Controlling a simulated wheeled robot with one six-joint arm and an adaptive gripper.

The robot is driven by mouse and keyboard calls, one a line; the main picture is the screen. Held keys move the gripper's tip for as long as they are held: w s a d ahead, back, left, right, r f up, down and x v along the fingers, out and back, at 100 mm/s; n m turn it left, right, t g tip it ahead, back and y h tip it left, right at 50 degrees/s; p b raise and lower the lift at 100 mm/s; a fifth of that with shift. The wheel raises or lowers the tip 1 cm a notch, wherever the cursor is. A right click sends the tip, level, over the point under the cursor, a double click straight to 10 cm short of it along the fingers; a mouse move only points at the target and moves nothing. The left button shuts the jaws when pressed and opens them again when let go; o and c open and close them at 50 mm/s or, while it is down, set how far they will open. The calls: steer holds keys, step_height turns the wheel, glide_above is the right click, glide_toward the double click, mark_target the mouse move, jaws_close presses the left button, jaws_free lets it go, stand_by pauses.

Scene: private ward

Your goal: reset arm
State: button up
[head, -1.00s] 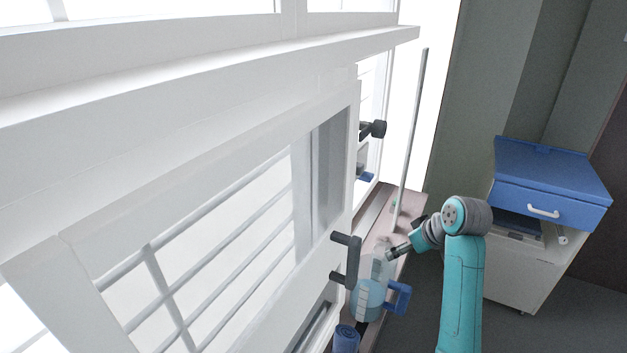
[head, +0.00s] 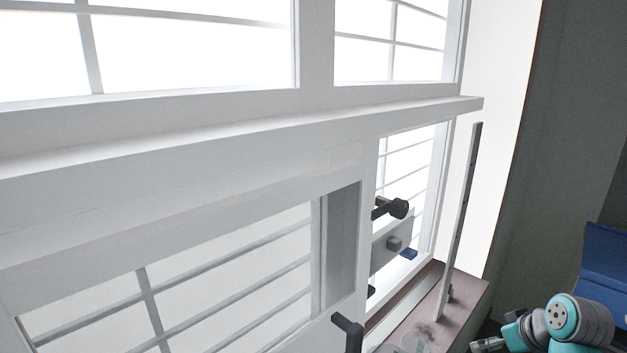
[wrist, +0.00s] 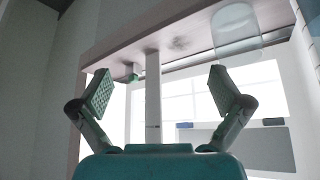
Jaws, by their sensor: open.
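My gripper (wrist: 160,95) shows in the wrist view with its two green padded fingers spread wide and nothing between them. The fingertips are hard to make out there.
A white window frame (head: 240,125) fills most of the head view, with a dark handle (head: 347,328) at the bottom. A pinkish sill (head: 462,292) carries a thin upright post (head: 460,220). A clear container (wrist: 236,28) stands near the sill. A blue cabinet (head: 605,265) is at the right.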

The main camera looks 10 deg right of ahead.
steer(key=s+a+f+m+t, duration=0.1)
steer(key=s+a+f, duration=0.1)
steer(key=a+f, duration=0.35)
steer(key=s+a+f+t, duration=0.1)
steer(key=s+a+f, duration=0.2)
steer(key=f, duration=0.5)
steer(key=s+a+f+m+t+h, duration=0.1)
steer(key=s+a+f, duration=0.65)
steer(key=s, duration=0.25)
steer(key=s+a+r+t, duration=0.1)
steer(key=s+a, duration=0.3)
steer(key=s, duration=0.4)
steer(key=s+a+r+t, duration=0.2)
steer(key=s+a, duration=0.1)
steer(key=s, duration=0.4)
steer(key=s+a+r+n+t, duration=0.1)
steer(key=s+a+r+t, duration=0.1)
steer(key=s+r, duration=0.8)
steer(key=s+a, duration=0.1)
steer(key=s, duration=0.2)
steer(key=shift+s+r+y, duration=0.3)
steer(key=shift+r, duration=0.1)
